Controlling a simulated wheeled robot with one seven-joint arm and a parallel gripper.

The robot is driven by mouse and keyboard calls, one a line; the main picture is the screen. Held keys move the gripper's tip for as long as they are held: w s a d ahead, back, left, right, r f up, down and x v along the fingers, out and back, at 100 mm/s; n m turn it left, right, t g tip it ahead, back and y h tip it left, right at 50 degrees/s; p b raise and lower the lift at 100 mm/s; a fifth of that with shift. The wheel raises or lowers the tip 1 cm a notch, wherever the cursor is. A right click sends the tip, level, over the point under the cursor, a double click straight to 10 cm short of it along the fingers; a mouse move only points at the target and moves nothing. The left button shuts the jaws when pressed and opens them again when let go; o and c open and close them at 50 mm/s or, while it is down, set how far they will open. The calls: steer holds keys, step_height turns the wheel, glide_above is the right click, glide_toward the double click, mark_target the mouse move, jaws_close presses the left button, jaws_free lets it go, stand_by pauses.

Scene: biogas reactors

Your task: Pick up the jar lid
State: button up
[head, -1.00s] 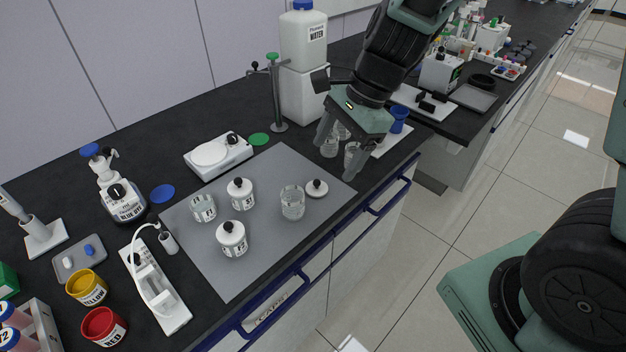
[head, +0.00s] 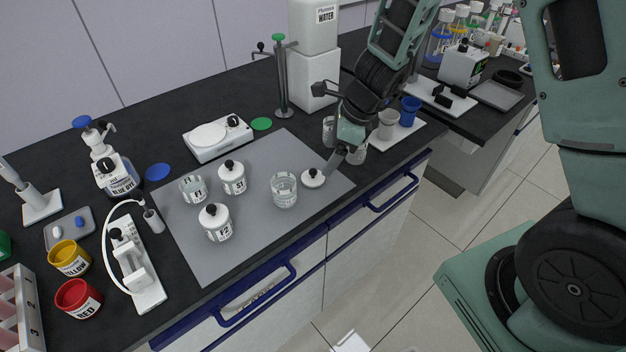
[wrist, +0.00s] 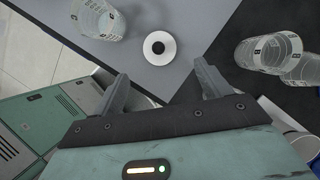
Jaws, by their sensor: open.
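The jar lid (head: 313,178) is a small white disc with a black knob, lying on the grey mat (head: 250,235) near its right side. In the wrist view the lid (wrist: 159,48) sits just beyond the fingertips, roughly centred between them. My gripper (wrist: 160,80) is open and empty, its two fingers spread apart. In the head view my gripper (head: 335,160) is just above and to the right of the lid, and one finger appears close to it. I cannot tell there whether it touches.
An open glass jar (head: 284,190) stands left of the lid. Two lidded jars (head: 232,178) and another glass jar (head: 193,189) stand farther left. Glass beakers (wrist: 262,52) and a blue cup (head: 410,110) stand right of the gripper. The bench's front edge with blue rails (head: 390,192) is close.

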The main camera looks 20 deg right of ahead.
mark_target(313, 175)
steer(key=b+x, duration=0.1)
steer(key=x, duration=0.6)
steer(key=shift+w+a, duration=0.1)
steer(key=shift+a, duration=0.1)
steer(key=shift+c, duration=0.3)
steer(key=c, duration=1)
